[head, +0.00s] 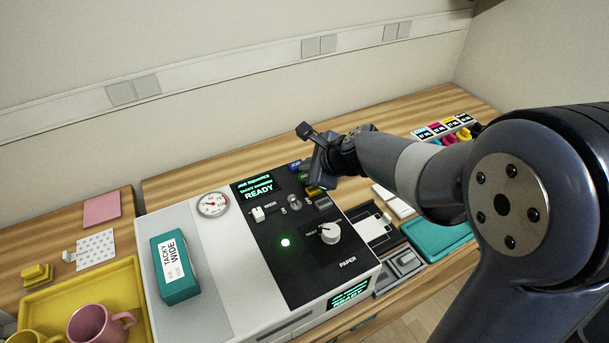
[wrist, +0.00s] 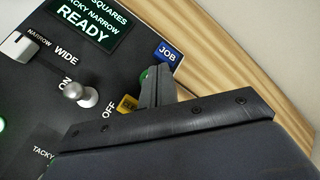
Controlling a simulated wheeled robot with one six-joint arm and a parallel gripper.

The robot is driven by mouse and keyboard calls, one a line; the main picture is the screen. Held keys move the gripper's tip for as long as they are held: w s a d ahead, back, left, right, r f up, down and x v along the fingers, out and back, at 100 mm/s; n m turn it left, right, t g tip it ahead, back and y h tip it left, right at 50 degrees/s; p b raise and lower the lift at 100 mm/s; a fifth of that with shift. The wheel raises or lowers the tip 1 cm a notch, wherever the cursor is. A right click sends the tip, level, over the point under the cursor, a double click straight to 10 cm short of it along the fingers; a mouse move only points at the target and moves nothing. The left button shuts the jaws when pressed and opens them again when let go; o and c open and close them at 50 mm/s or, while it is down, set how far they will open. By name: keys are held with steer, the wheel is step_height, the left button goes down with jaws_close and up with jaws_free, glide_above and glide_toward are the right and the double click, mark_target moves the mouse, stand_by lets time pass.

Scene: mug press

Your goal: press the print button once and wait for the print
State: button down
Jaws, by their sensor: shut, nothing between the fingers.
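The press's black control panel (head: 270,240) faces up in the head view. A row of small buttons lies at its upper right: a blue JOB button (wrist: 167,53), a green button (wrist: 144,77) and a yellow button (wrist: 127,104). No print label is readable; the green button is partly covered by my gripper. My gripper (wrist: 158,82) is shut and empty, its tips over or beside the green button; contact cannot be told. The display (wrist: 84,22) reads "READY" and also shows in the head view (head: 256,187).
A metal ON/OFF toggle (wrist: 80,93), a WIDE/NARROW slider (wrist: 19,45) and a PAPER knob (head: 331,233) stand up from the panel. A teal TACKY WIDE box (head: 176,270) lies left of it. A yellow tray (head: 90,288) holds a pink mug (head: 98,323).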

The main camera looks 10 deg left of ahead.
stand_by(0.5)
steer(key=shift+f+b, duration=0.35)
steer(key=shift+f, duration=0.1)
steer(key=shift+f+b, duration=0.45)
stand_by(0.5)
steer(key=shift+r, duration=0.1)
steer(key=shift+r+p, duration=0.8)
steer(key=shift+p, duration=0.1)
step_height(320, 180, up, 5)
steer(key=p, duration=0.5)
steer(key=shift+r, duration=0.1)
stand_by(0.7)
